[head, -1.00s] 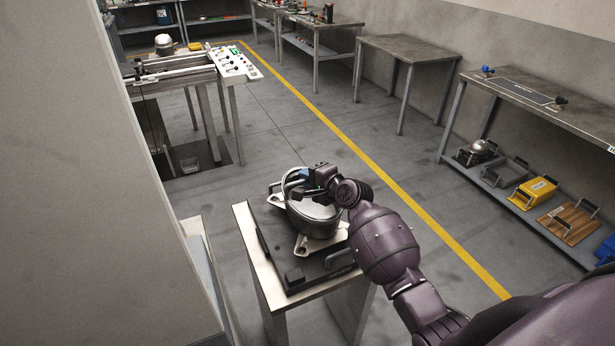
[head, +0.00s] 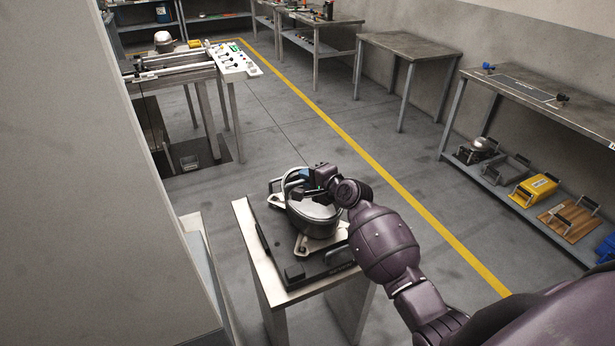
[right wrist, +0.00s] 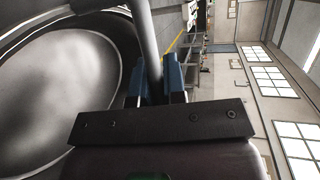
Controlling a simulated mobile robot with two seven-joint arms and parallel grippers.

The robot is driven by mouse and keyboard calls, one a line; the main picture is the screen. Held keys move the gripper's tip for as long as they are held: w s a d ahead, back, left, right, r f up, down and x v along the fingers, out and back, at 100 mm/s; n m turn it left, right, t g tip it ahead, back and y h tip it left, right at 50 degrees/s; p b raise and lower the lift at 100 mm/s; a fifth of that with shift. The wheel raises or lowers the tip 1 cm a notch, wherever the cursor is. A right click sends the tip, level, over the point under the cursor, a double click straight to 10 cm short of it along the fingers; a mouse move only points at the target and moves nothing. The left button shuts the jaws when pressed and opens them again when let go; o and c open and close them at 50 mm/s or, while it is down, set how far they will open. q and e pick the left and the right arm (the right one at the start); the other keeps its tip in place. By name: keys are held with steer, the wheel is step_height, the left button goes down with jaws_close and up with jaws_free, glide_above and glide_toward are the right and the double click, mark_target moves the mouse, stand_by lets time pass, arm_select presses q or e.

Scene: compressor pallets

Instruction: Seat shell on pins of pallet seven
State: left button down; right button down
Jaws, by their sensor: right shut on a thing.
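A dark grey, rounded metal shell (head: 312,220) with pale triangular feet is at the black pallet (head: 318,264) on a small stand. My right gripper (head: 306,180) is at the top of the shell, on its curved bar. In the right wrist view, the blue fingertips (right wrist: 160,82) are shut on this grey bar (right wrist: 146,35), and the shell's smooth, shiny surface (right wrist: 60,100) fills the left side. The shell looks about level. The pins are hidden, and I cannot tell whether the feet rest on them. My left gripper is not in view.
A pale wall or panel (head: 150,200) blocks the left side. An empty table (head: 410,46) stands at the back. The floor between, with its yellow line (head: 380,172), is clear.

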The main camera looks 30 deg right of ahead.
steer(key=shift+w+f+b, duration=0.1)
steer(key=shift+f+b, duration=0.15)
steer(key=shift+b, duration=0.05)
steer(key=c, duration=1.1)
jaws_free()
steer(key=shift+s+f, duration=0.2)
steer(key=shift+f, duration=0.15)
steer(key=v, duration=1)
steer(key=shift+s+r+p, duration=0.3)
steer(key=shift+d, duration=0.15)
